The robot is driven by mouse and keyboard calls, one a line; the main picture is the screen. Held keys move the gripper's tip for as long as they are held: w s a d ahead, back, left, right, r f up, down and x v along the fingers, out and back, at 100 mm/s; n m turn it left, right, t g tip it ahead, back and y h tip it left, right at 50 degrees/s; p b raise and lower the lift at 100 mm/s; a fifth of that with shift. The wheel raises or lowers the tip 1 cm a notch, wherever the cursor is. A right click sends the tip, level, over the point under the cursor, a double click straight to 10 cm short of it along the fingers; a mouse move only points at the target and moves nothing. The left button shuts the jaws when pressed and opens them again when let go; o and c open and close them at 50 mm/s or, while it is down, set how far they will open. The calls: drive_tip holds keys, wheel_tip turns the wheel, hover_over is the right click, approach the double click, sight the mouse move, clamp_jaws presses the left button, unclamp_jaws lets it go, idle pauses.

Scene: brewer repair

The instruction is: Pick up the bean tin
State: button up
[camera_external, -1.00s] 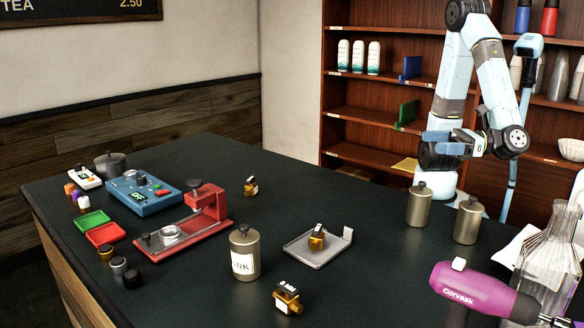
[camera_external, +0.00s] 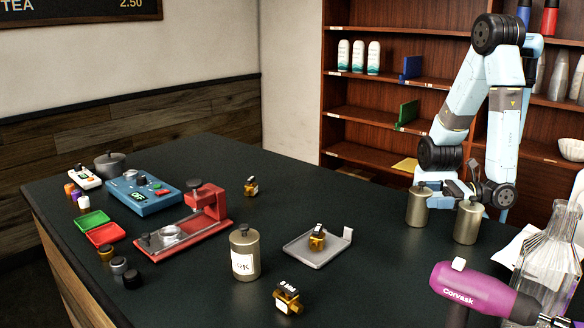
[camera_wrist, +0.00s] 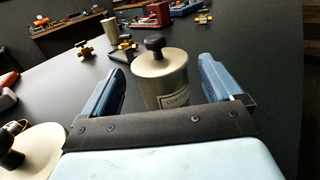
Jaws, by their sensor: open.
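A khaki metal tin with a dark knob (camera_external: 418,206) stands upright on the dark counter. In the wrist view this tin (camera_wrist: 162,78) stands between my gripper's blue fingers, with a partly hidden label starting "CO". My gripper (camera_wrist: 162,92) is open, with a finger to each side and visible gaps. In the outside view my gripper (camera_external: 449,190) is low, just behind and right of the tin. A second similar tin (camera_external: 467,222) stands to its right; its lid shows at lower left in the wrist view. A third tin (camera_external: 245,256) has a label ending "RK". Which tin holds beans is unclear.
A grey tray (camera_external: 318,250) with a small brass part lies mid-counter. Another brass part (camera_external: 288,298) is near the front. A purple tool (camera_external: 480,290) and a glass flask (camera_external: 548,255) stand at the right. A red press (camera_external: 190,230) stands left.

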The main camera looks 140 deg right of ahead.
sight(409, 205)
drive_tip(key=shift+f, duration=1.6)
drive_tip(key=shift+w+d+f, duration=0.1)
drive_tip(key=shift+d+f, duration=0.05)
drive_tip(key=shift+x, duration=2.4)
drive_tip(key=shift+c, duration=0.3)
drive_tip(key=c, duration=1.1)
wheel_tip(409, 205, up, 18)
drive_tip(key=shift+r, duration=0.1)
